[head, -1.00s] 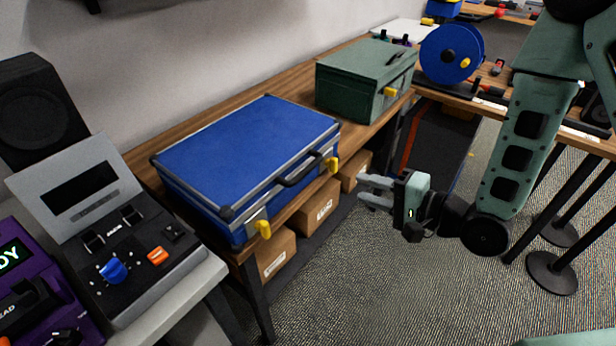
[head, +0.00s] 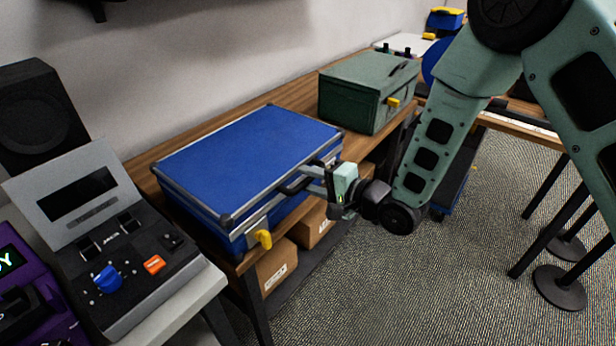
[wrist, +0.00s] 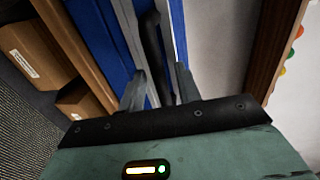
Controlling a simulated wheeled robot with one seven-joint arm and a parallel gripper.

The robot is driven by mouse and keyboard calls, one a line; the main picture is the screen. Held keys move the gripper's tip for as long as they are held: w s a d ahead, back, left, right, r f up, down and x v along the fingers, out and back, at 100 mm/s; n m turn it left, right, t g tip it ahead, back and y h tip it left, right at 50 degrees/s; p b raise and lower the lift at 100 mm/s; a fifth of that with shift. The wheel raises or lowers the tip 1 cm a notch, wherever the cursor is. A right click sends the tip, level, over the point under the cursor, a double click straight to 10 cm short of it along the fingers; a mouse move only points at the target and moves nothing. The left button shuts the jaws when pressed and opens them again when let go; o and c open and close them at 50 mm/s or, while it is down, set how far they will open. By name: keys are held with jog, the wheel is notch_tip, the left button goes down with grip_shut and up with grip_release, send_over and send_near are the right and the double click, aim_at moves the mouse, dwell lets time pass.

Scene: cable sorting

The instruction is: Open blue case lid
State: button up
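The blue case (head: 240,155) lies flat on the wooden shelf with its silver-edged lid down. Its front carries a dark handle (head: 291,187) and a yellow latch (head: 264,239) near the left end. The right latch is hidden behind my gripper. My gripper (head: 308,178) is at the right part of the case's front edge, beside the handle. In the wrist view the two fingers of my gripper (wrist: 160,85) stand apart, with the dark handle (wrist: 152,45) and the case edge between and beyond them. I cannot tell whether the fingers touch the case.
A green case (head: 360,92) stands behind the blue one on the wooden shelf (head: 290,95). Cardboard boxes (head: 275,268) sit below. A grey control panel (head: 125,255) and a black speaker (head: 38,120) are at the left. Open floor lies in front.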

jog(key=shift+w+a+f, duration=0.15)
jog(key=shift+w+a, duration=0.2)
jog(key=shift+a, duration=0.15)
